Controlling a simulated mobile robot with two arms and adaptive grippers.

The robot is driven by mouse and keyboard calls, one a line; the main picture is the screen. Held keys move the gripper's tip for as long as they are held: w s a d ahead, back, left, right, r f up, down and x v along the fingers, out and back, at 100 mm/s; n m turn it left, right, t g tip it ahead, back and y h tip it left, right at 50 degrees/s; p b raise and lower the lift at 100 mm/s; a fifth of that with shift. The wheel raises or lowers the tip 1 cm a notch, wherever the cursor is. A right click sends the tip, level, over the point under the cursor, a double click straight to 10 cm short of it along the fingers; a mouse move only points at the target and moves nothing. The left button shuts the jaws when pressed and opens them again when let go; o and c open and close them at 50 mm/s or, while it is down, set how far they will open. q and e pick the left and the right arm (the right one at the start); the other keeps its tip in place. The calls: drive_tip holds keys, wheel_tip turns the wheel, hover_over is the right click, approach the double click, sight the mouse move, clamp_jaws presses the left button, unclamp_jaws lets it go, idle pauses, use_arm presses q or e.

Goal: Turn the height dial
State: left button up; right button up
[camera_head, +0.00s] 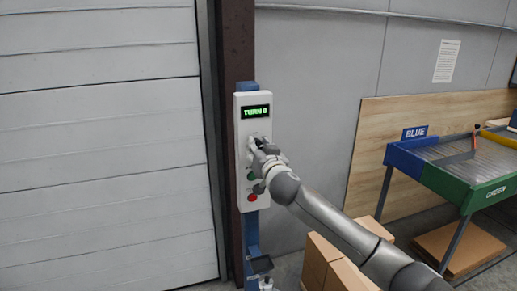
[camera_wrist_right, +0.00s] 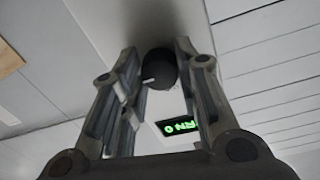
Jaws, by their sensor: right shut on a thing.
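The height dial (camera_wrist_right: 160,68) is a dark round knob with a small white mark, on the pale face of a control box (camera_head: 241,195). My right gripper (camera_head: 257,143) reaches the box from the lower right and is shut on the dial. In the wrist view the dial sits between the two fingertips. In the head view the gripper mostly hides the dial. Above it, a black display (camera_head: 255,111) shows green text that seems to read "TURN 0". The display is partly hidden by a finger in the wrist view. My left gripper is not in view.
A red button (camera_head: 252,197) and a partly covered green button (camera_head: 251,176) sit below the dial. The box hangs on a blue post (camera_head: 252,232) beside a white shutter door (camera_head: 100,140). Cardboard boxes (camera_head: 318,255) and a blue-green sorting table (camera_head: 480,192) stand right.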

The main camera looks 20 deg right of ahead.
drive_tip(key=shift+d+f+n+t+y+p, duration=0.2)
drive_tip(key=shift+n+p, duration=1.15)
drive_tip(key=shift+n, duration=3.3)
drive_tip(key=shift+a+r+n+t+y+p, duration=0.2)
drive_tip(key=shift+n+p, duration=1.15)
drive_tip(key=shift+n, duration=3.3)
drive_tip(key=shift+d+f, duration=0.1)
drive_tip(key=shift+f, duration=0.05)
drive_tip(key=o, duration=1)
